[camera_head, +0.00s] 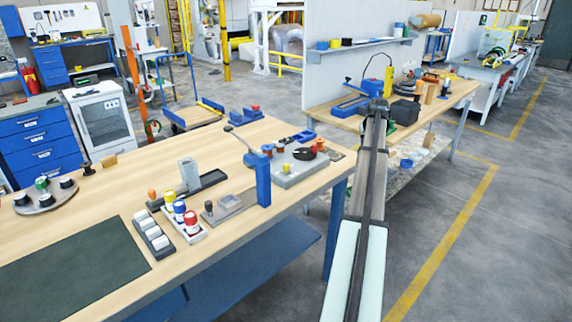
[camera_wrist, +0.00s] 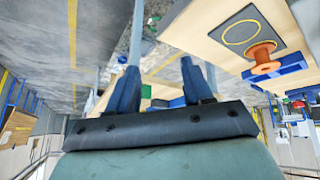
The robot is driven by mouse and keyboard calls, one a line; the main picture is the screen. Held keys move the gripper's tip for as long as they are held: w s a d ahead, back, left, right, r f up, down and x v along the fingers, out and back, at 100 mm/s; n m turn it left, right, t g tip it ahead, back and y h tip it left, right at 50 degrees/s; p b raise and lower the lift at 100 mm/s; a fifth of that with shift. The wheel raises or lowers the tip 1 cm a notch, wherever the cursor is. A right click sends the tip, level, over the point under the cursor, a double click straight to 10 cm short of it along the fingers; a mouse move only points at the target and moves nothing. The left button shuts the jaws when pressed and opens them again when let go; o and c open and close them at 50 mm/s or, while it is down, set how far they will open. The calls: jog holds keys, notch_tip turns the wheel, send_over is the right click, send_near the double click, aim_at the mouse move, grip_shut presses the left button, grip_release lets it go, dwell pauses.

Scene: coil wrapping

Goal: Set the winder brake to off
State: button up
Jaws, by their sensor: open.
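A winder-like fixture stands at the right end of the near wooden bench, with a blue upright post (camera_head: 263,181) and a grey base plate (camera_head: 297,174). A thin grey lever (camera_head: 242,141) with a dark tip slants up to the left beside the post. I cannot tell for certain which part is the brake, or its setting. My gripper (camera_wrist: 160,66) is open and empty in the wrist view, its two blue fingers apart. In the head view my arm reaches away to the right of the near bench, and its fingers are not clear there.
The near bench also holds a round tray (camera_head: 46,201), a dark mat (camera_head: 70,270) and a white rack (camera_head: 184,226) of capped pots. A second bench (camera_head: 440,100) stands behind. An orange spool (camera_wrist: 265,58) shows in the wrist view. Floor at right is clear.

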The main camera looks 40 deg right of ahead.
jog(key=w+a+r+n+g+y, duration=0.1)
jog(key=w+a+r+n+y, duration=0.15)
jog(key=w+a, duration=0.5)
jog(key=w+a+r+n+y, duration=0.1)
jog(key=w+a+r+n, duration=0.2)
jog(key=a, duration=0.7)
jog(key=n+g+y, duration=0.1)
jog(key=g+y, duration=0.1)
send_near(286, 164)
notch_tip(286, 164, down, 10)
jog(key=shift+w+r, duration=0.15)
jog(key=shift+r, duration=0.05)
grip_shut()
